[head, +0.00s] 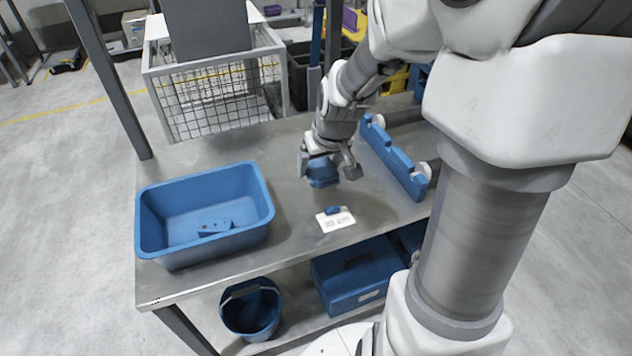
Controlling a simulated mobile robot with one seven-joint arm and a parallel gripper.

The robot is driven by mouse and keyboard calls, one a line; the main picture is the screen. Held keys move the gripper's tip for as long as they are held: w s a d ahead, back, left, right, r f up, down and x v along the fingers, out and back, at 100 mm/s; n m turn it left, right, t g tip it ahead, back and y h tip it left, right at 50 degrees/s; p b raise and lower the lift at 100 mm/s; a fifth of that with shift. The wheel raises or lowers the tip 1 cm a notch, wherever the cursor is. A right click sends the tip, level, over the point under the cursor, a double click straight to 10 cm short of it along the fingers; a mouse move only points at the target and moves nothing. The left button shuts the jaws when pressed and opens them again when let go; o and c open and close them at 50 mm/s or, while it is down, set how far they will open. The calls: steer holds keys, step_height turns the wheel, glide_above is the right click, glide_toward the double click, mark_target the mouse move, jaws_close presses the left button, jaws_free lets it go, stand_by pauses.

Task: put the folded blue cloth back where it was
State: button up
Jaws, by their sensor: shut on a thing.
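My gripper (328,169) is over the middle of the grey metal table, pointing down. It is shut on the folded blue cloth (322,177), which shows as a small blue bundle between and below the fingers. The fingers hide its upper part. The cloth is at or just above the table top; I cannot tell if it touches. It is right of the blue tub and left of the blue rail.
A blue tub (262,208) with a small blue piece (214,229) inside stands at the left. A white card (342,221) with a small blue item (332,210) lies in front of my gripper. A blue rail (393,158) with white round parts is at the right.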

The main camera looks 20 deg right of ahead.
steer(key=w+d+f+b, duration=0.1)
steer(key=w+f, duration=0.1)
steer(key=w, duration=0.1)
steer(key=w+d+f+b, duration=0.1)
steer(key=w+f, duration=0.1)
steer(key=w, duration=0.2)
steer(key=w+d+f, duration=0.2)
steer(key=w+f, duration=0.1)
steer(key=w, duration=0.1)
steer(key=shift+b, duration=0.4)
steer(key=shift+f+b, duration=0.6)
steer(key=shift+f, duration=1.4)
steer(key=shift+f, duration=0.15)
steer(key=o, duration=1.1)
steer(key=shift+r, duration=0.35)
steer(key=p+v, duration=0.3)
steer(key=v, duration=0.8)
steer(key=shift+s+r, duration=0.2)
steer(key=shift+r, duration=0.1)
